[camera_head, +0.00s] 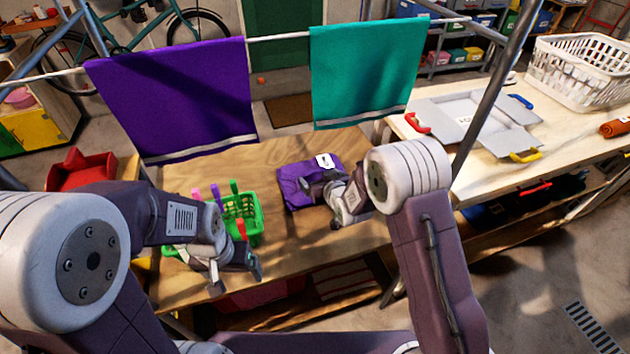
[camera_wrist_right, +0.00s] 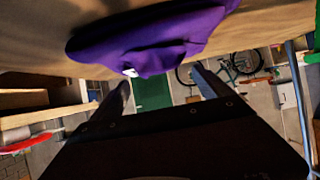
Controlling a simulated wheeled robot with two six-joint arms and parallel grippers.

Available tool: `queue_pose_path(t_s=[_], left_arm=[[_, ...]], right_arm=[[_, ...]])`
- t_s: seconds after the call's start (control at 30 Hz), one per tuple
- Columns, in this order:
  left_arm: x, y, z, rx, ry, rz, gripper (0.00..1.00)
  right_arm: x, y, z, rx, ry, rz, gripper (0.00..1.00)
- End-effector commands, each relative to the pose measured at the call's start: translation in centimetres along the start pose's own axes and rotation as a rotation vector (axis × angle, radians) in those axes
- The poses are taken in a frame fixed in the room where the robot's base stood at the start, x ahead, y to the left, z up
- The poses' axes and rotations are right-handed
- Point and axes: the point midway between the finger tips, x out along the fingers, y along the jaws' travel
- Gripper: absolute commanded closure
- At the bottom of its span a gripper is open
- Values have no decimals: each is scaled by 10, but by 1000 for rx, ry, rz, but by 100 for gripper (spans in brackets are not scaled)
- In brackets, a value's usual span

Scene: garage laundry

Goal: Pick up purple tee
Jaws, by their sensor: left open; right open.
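The purple tee (camera_head: 297,171) lies folded on the wooden table (camera_head: 185,293), with a white tag on its top. My right gripper (camera_head: 320,204) is open at the tee's near right side, covering part of it. In the right wrist view the tee (camera_wrist_right: 140,42) is beyond the open fingers (camera_wrist_right: 163,88), with a small white mark on it and no cloth clearly between them. Whether a finger touches the tee, I cannot tell. My left gripper (camera_head: 238,275) is open and empty near the table's front edge.
A green basket (camera_head: 240,217) with clothespins stands left of the tee. A purple towel (camera_head: 180,95) and a teal towel (camera_head: 368,65) hang from a rail above the table. A red container (camera_head: 80,170) is at left; a folding board (camera_head: 470,118) and white basket (camera_head: 582,68) are right.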

Motion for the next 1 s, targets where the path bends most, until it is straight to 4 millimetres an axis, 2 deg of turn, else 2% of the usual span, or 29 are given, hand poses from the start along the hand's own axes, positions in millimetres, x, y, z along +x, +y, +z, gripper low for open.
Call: queue_pose_path(t_s=[0.13, 0.3, 0.4, 0.67, 0.9, 0.97, 1.0], left_arm=[[0, 0, 0, 0, 0, 0, 15], [1, 0, 0, 0, 0, 0, 15], [2, 0, 0, 0, 0, 0, 15], [2, 0, 0, 0, 0, 0, 15], [2, 0, 0, 0, 0, 0, 15], [2, 0, 0, 0, 0, 0, 15], [2, 0, 0, 0, 0, 0, 15]], right_arm=[[6, 0, 0, 0, 0, 0, 11], [38, 2, -1, 0, 0, 0, 11], [50, 2, -2, 0, 1, 0, 11], [53, 2, -2, 0, 0, 0, 11], [53, 2, -2, 0, 0, 0, 78], [53, 2, -3, 0, 1, 0, 91], [53, 2, -3, 0, 1, 0, 91]])
